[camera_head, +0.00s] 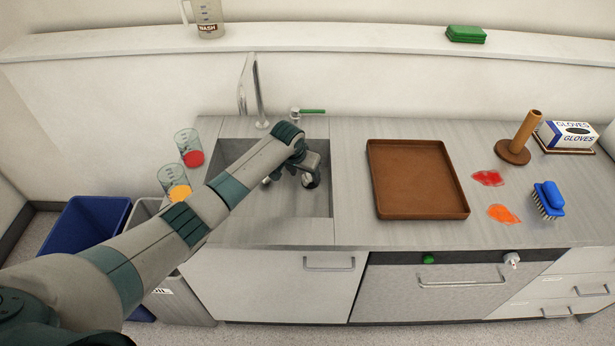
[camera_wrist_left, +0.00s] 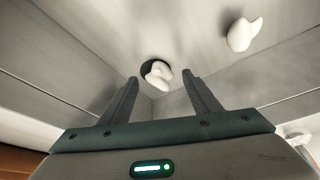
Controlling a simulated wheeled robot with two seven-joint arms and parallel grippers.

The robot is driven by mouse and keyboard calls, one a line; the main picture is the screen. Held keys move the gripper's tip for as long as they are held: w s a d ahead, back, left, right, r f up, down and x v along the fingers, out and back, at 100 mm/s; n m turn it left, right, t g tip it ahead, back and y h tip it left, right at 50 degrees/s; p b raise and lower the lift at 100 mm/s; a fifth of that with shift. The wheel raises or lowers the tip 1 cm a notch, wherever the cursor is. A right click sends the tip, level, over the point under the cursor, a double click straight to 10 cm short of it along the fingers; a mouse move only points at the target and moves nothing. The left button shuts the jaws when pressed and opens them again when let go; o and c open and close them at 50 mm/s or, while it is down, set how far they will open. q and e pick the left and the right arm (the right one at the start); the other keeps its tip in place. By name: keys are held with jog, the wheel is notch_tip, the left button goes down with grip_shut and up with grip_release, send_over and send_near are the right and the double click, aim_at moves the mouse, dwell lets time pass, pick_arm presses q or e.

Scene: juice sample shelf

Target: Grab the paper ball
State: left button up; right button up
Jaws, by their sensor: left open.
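Two small white lumps that look like crumpled paper lie in the sink. One lies by the dark round drain and shows between my finger tips in the left wrist view (camera_wrist_left: 158,74); the other white lump (camera_wrist_left: 243,34) lies apart from it, toward the upper right there. In the head view the second white lump (camera_head: 266,181) is left of my gripper, and the first is mostly hidden by it. My left gripper (camera_head: 309,171) points down into the sink, open, with nothing between its fingers (camera_wrist_left: 160,78). My right gripper is not in view.
The sink (camera_head: 270,232) has steep walls close around the gripper, with a faucet (camera_head: 259,95) behind. Two glass beakers (camera_head: 187,141) stand at its left. A brown tray (camera_head: 419,212) lies to the right, with red and orange spills, a brush (camera_head: 549,198) and a glove box beyond.

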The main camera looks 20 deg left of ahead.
aim_at(306, 176)
pick_arm(q)
jog(key=shift+x, duration=1.35)
jog(key=c, duration=1.1)
jog(key=shift+r+b, duration=1.1)
jog(key=shift+r, duration=3.95)
